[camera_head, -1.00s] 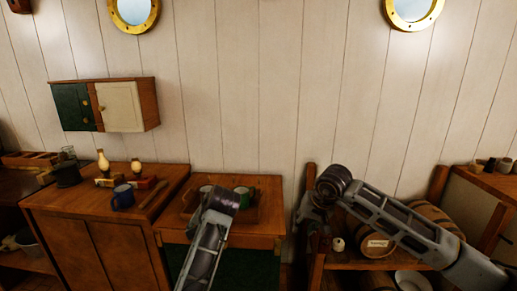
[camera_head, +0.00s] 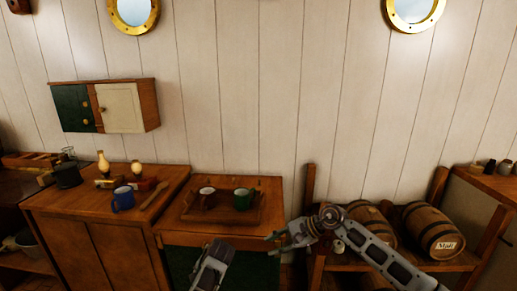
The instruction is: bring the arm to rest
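My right gripper (camera_head: 270,246) is in front of the right front edge of the small middle cabinet (camera_head: 270,200), pointing left. Its two fingers are spread apart with nothing between them. My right arm comes in from the lower right, in front of the barrel shelf. Part of my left arm shows low in the middle, in front of the same cabinet. My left gripper is not visible.
A wooden tray (camera_head: 190,217) with a green mug (camera_head: 242,199) and another cup (camera_head: 207,197) stands on the middle cabinet. A blue mug (camera_head: 123,199) stands on the left cabinet (camera_head: 70,206). Barrels (camera_head: 433,230) lie on the right shelf.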

